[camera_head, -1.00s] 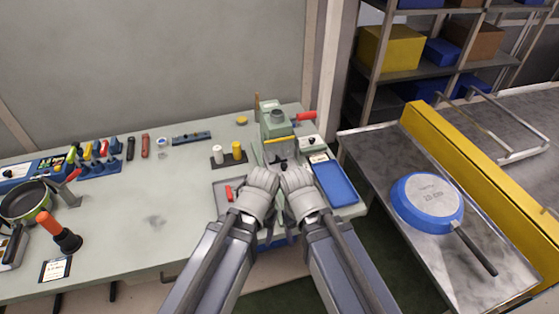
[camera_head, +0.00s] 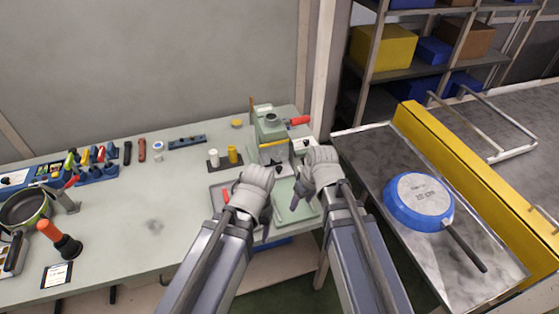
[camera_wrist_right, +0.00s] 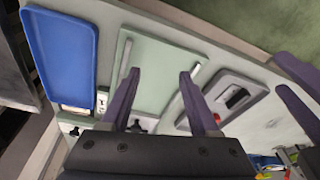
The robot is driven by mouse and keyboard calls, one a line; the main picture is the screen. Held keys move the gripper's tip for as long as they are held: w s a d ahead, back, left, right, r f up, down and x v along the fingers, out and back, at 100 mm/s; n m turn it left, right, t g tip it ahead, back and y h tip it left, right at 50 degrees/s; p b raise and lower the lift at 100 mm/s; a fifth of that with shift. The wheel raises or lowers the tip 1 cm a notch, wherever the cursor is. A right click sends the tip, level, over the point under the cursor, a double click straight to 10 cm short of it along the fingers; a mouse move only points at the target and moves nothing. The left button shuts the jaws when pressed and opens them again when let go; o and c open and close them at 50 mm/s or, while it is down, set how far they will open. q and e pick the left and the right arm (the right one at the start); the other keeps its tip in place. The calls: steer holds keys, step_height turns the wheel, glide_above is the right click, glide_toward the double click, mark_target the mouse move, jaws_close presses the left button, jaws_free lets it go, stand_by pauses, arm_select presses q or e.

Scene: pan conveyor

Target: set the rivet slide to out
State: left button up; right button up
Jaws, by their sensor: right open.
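The green press (camera_head: 271,128), with a red-handled lever, stands at the back right of the bench. A pale green plate (camera_head: 303,209) lies in front of it, and shows in the right wrist view (camera_wrist_right: 155,75) with a pale bar along each side. I cannot single out the rivet slide with certainty; a dark knob (camera_head: 279,169) shows below the press. My right gripper (camera_wrist_right: 160,75) is open and empty above the plate. My left gripper (camera_head: 264,215) is left of it; its two fingers show apart at the wrist view's right edge.
A grey tray (camera_wrist_right: 200,82) and a blue tray (camera_wrist_right: 60,55) flank the plate. A white and a yellow peg (camera_head: 233,155) stand left of the press. A blue pan (camera_head: 418,202) lies on the metal table at right. The bench's middle left is mostly clear.

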steer(key=shift+n+t+y, duration=0.7)
steer(key=shift+t, duration=0.2)
steer(key=w+d+r, duration=0.1)
steer(key=w, duration=0.1)
steer(key=w+d+r, duration=0.1)
steer(key=w, duration=0.1)
steer(key=w+d+r+p, duration=0.1)
steer(key=w, duration=0.1)
glide_above(279, 168)
steer(key=s+d, duration=0.1)
steer(key=d, duration=0.1)
steer(key=shift+s+a+f, duration=0.1)
steer(key=shift+a, duration=0.15)
step_height(279, 168, down, 3)
steer(key=b, duration=0.3)
steer(key=shift+a, duration=0.15)
arm_select(q)
steer(key=shift+f+b, duration=0.9)
steer(key=shift+f, duration=0.6)
arm_select(e)
steer(key=shift+x, duration=0.95)
jaws_close()
